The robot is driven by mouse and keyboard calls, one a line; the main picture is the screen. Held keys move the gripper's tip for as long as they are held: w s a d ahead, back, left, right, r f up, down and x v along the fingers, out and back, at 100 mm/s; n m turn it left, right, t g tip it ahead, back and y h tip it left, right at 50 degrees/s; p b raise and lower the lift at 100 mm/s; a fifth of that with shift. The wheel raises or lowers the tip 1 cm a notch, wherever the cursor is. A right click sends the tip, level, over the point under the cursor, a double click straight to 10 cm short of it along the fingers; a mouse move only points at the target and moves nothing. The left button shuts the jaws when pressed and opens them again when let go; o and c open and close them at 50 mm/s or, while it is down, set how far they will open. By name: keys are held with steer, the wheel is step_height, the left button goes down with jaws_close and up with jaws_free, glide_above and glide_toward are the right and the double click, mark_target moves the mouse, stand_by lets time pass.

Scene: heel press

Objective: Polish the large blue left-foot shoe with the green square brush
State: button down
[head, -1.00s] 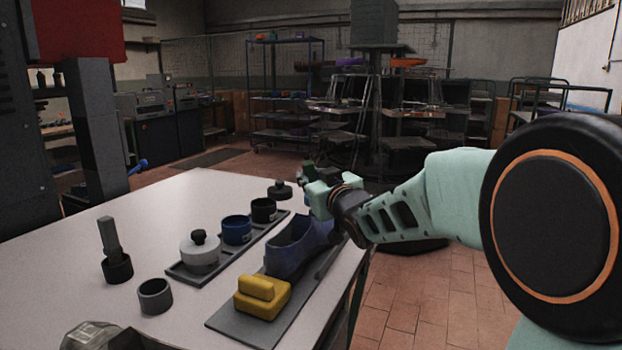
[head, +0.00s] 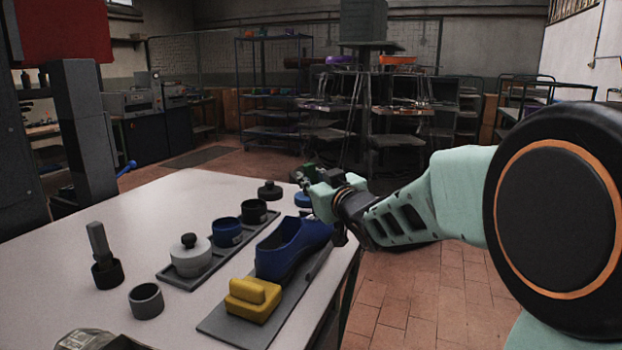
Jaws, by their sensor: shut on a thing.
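The large blue shoe (head: 290,248) lies on a long grey board (head: 215,328) near the table's right edge, its toe pointing away. My gripper (head: 307,180) is shut on a small dark green thing (head: 309,171), taken as the green square brush. Most of it is hidden by the fingers. The gripper is beyond the shoe's toe and appears higher than it. I see a gap in the picture between the brush and the shoe, and no contact.
A yellow block (head: 253,299) sits on the board behind the heel. A grey tray (head: 168,274) left of the shoe holds a white lidded pot (head: 191,258), a blue pot (head: 227,233) and a black pot (head: 254,211). A dark green lid (head: 270,191) and a blue lid (head: 302,200) lie beyond.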

mark_target(312, 164)
steer(key=shift+r+p, duration=2.3)
steer(key=shift+r, duration=0.95)
steer(key=shift+s+f, duration=0.1)
steer(key=shift+s, duration=0.05)
